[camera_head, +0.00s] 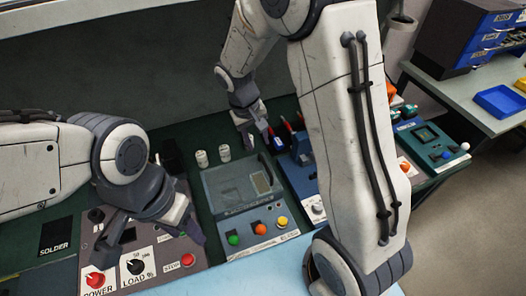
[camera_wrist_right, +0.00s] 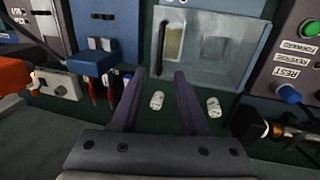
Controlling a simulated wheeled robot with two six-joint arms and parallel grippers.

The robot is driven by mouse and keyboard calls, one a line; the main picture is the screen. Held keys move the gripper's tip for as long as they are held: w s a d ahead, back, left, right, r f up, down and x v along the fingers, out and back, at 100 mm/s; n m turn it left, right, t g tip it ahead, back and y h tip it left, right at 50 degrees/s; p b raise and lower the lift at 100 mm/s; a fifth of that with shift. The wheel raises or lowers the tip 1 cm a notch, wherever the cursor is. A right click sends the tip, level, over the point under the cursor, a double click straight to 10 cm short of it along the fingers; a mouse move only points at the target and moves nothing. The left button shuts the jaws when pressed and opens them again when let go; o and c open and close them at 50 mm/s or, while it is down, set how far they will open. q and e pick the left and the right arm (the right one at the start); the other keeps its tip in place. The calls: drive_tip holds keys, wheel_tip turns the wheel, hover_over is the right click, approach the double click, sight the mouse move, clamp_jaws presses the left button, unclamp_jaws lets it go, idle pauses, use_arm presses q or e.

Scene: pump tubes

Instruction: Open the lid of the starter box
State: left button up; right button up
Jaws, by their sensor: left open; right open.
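The starter box (camera_head: 257,231) is a grey-green unit in the middle of the bench, with green, orange and yellow buttons at its front. Its lid (camera_head: 232,187) appears closed and flat, with a small window and a dark bar handle (camera_head: 265,162) near its right edge. In the right wrist view the lid (camera_wrist_right: 225,52) and handle (camera_wrist_right: 161,42) lie just beyond the fingertips. My right gripper (camera_head: 254,138) is open and empty behind the box; it also shows in the right wrist view (camera_wrist_right: 159,76). My left gripper (camera_head: 153,237) is open over the left panel.
Two white cylinders (camera_head: 202,158) (camera_head: 224,153) stand behind the box. A blue unit (camera_head: 300,165) with red-handled tools beside it is close on the right. The power panel (camera_head: 128,262) with knobs lies left. My right arm hides part of the bench's right side.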

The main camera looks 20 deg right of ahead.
sight(265, 164)
drive_tip(key=f, duration=0.3)
drive_tip(key=d+f, duration=0.1)
drive_tip(key=f, duration=0.2)
drive_tip(key=d+f+p, duration=0.1)
drive_tip(key=f, duration=0.3)
drive_tip(key=shift+r, duration=0.1)
clamp_jaws()
idle(1.1)
